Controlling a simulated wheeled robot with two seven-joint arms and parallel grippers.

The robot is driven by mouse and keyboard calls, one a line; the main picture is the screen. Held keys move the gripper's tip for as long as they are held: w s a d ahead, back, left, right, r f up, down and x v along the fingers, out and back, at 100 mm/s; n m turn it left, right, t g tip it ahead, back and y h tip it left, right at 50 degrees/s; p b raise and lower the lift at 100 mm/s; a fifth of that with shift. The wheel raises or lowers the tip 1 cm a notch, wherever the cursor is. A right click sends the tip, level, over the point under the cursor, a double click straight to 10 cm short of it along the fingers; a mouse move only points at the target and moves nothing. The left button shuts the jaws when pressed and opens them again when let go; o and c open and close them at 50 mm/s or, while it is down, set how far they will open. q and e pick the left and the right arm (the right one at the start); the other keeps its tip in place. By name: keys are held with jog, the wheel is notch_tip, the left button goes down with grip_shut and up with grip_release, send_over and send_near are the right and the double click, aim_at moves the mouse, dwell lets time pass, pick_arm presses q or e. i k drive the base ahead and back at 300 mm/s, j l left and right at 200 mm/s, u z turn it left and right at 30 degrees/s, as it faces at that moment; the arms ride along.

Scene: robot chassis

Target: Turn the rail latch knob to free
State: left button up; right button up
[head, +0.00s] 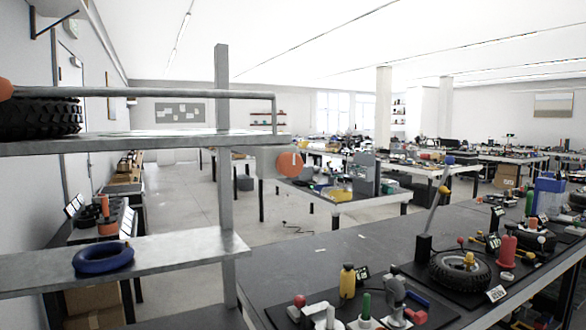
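An orange-red round knob (290,164) sits on a pale block at the right end of the upper metal shelf (200,139), just right of the upright post (222,180). I take it to be the latch knob; its turn angle is too small to read. A grey rail (180,93) runs above this shelf and bends down at its right end. A rounded orange piece (5,88) is at the rail's left end, cut by the picture edge. Neither of my grippers shows in the head view, and nothing visible touches the knob.
A black tyre (40,117) lies on the upper shelf, and a blue ring (103,257) on the lower shelf (190,254). A dark bench (330,262) at right holds a wheel (460,270), a yellow-topped bottle (347,282) and several small tools.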

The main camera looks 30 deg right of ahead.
aim_at(289, 164)
jog(key=z, duration=0.6)
jog(key=k+j+z, duration=0.1)
jog(key=k+z, duration=0.4)
jog(key=z, duration=0.25)
jog(key=k+z, duration=0.35)
jog(key=i+l, duration=0.05)
jog(key=i, duration=0.05)
